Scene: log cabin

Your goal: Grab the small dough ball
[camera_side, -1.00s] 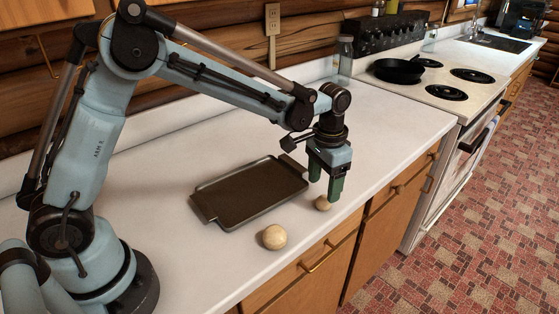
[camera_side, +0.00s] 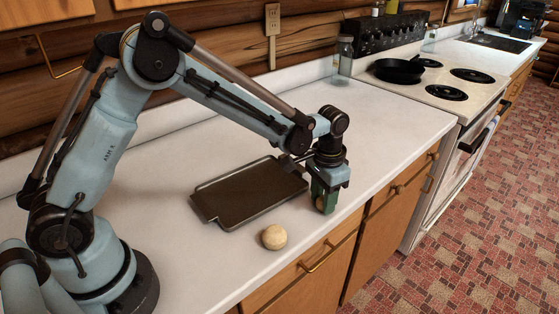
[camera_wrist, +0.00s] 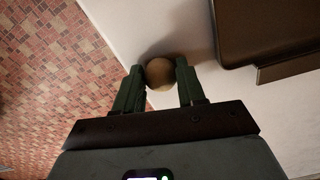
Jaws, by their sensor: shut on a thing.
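The small dough ball (camera_wrist: 160,72) is pale and round. In the wrist view it sits between the two green fingertips of my gripper (camera_wrist: 153,84), which touch it on both sides. In the side view my gripper (camera_side: 324,203) is lowered to the counter near its front edge, and its fingers hide most of the small ball. A larger dough ball (camera_side: 274,237) lies on the counter to the left of my gripper, apart from it.
A dark baking tray (camera_side: 250,192) lies just left of my gripper; it also shows in the wrist view (camera_wrist: 262,30). The white counter (camera_side: 400,130) is clear to the right. A stove with a black pan (camera_side: 398,70) stands beyond. The counter's front edge is close.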

